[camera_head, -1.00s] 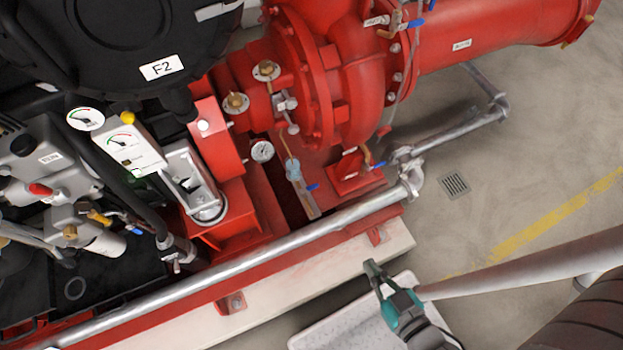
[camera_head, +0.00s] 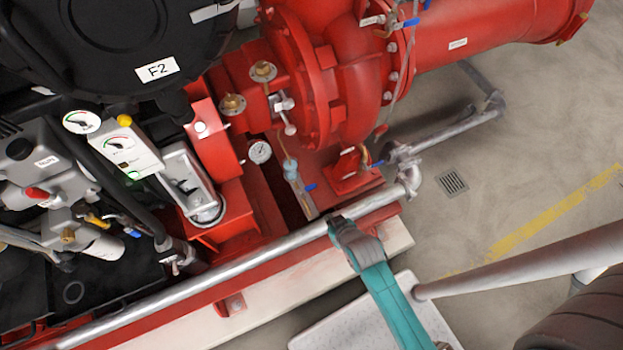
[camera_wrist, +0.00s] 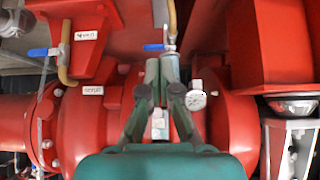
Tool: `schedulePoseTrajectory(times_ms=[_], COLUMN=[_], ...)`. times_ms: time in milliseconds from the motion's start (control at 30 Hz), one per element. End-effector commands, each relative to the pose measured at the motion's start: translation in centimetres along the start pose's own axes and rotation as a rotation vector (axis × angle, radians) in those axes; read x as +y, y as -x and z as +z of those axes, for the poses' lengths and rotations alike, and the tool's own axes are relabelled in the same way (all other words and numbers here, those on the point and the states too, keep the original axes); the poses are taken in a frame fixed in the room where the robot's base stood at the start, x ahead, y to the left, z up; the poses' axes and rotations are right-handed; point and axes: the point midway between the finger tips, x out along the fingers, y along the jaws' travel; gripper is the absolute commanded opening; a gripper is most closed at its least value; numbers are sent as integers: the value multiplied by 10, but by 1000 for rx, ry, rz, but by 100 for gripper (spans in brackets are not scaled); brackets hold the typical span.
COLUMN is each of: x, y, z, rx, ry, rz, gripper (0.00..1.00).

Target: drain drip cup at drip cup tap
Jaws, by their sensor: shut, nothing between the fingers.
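The drip cup (camera_head: 291,168) looks like a small pale cup on a pipe beside the red pump. Below it is a tap with a blue lever (camera_head: 311,187), which sticks out to the right. In the wrist view a blue lever (camera_wrist: 154,47) lies just beyond my fingertips, pointing left. My gripper (camera_head: 336,222) is shut and empty, over the silver rail, below and right of that tap. In the wrist view my gripper (camera_wrist: 162,62) overlaps the pipe below the lever. I cannot tell whether it touches. The inside of the cup cannot be made out.
A silver rail (camera_head: 270,245) runs along the red base frame, under my gripper. A second blue-handled tap (camera_head: 377,163) is to the right. A pressure gauge (camera_head: 260,152) sits left of the cup. Floor at the right, with a drain (camera_head: 453,182), is open.

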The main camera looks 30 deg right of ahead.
Motion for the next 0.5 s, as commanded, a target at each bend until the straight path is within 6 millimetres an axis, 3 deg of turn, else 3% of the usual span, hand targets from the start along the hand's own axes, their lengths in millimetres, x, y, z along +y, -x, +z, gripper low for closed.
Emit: schedulePoseTrajectory(times_ms=[200, 500], x=[5, 15], y=[-45, -91], z=[-31, -81], rx=[-93, -228], ry=[-4, -11], rz=[2, 2], gripper=[0, 0])
